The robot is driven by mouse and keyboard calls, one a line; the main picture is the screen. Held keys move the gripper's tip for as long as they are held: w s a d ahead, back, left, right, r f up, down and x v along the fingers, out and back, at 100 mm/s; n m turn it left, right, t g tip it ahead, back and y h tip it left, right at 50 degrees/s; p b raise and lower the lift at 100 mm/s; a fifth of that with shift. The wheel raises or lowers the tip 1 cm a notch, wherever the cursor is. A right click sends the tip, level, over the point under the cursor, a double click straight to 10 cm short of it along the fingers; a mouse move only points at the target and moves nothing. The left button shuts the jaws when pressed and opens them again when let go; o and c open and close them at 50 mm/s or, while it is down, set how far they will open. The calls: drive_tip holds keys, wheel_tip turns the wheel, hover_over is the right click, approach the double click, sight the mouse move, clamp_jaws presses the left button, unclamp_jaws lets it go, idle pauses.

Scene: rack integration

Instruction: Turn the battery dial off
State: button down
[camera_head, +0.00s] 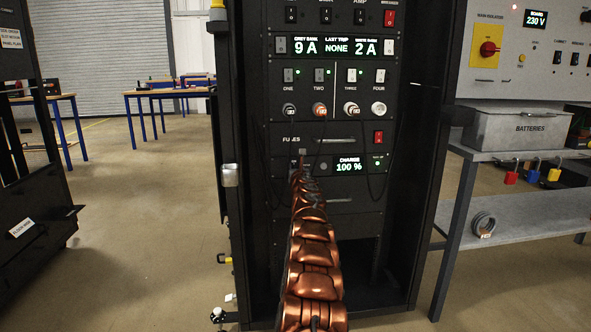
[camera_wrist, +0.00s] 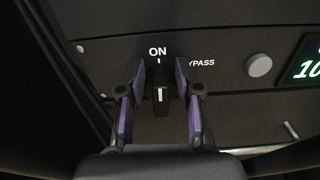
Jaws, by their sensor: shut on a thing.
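The battery dial (camera_wrist: 160,96) is a small dark knob with a white pointer line, seen in the wrist view below the printed word ON. Its pointer stands upright, in line with the ON tick. A partly covered label reading "YPASS" is to its right; any label to its left is hidden by a finger. My gripper (camera_wrist: 160,90) has one purple-padded finger on each side of the dial and is shut on it. In the head view my gripper (camera_head: 300,160) is small at the rack panel, left of the charge display, and hides the dial.
The charge display (camera_head: 348,165) reads 100 %. A round grey button (camera_wrist: 259,65) lies right of the dial. The fuses panel (camera_head: 325,139) with a handle is just above. The dark rack side wall (camera_head: 236,200) stands close on the left. Loose black cables hang nearby.

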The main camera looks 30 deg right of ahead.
drive_tip(key=shift+s+d+f+m+p, duration=0.15)
drive_tip(key=shift+f+m+p, duration=0.6)
drive_tip(key=shift+m, duration=3.15)
drive_tip(key=shift+d+f+m+p, duration=0.25)
drive_tip(key=shift+m+p, duration=0.85)
drive_tip(key=shift+m, duration=2.8)
drive_tip(key=shift+s+d+f+m+p, duration=0.15)
drive_tip(key=shift+f+m+p, duration=0.65)
drive_tip(key=shift+m, duration=3.1)
drive_tip(key=shift+w+r, duration=0.15)
drive_tip(key=shift+r, duration=0.1)
drive_tip(key=shift+a, duration=0.1)
drive_tip(key=c, duration=1.1)
unclamp_jaws()
drive_tip(key=o, duration=0.3)
drive_tip(key=shift+d, duration=0.25)
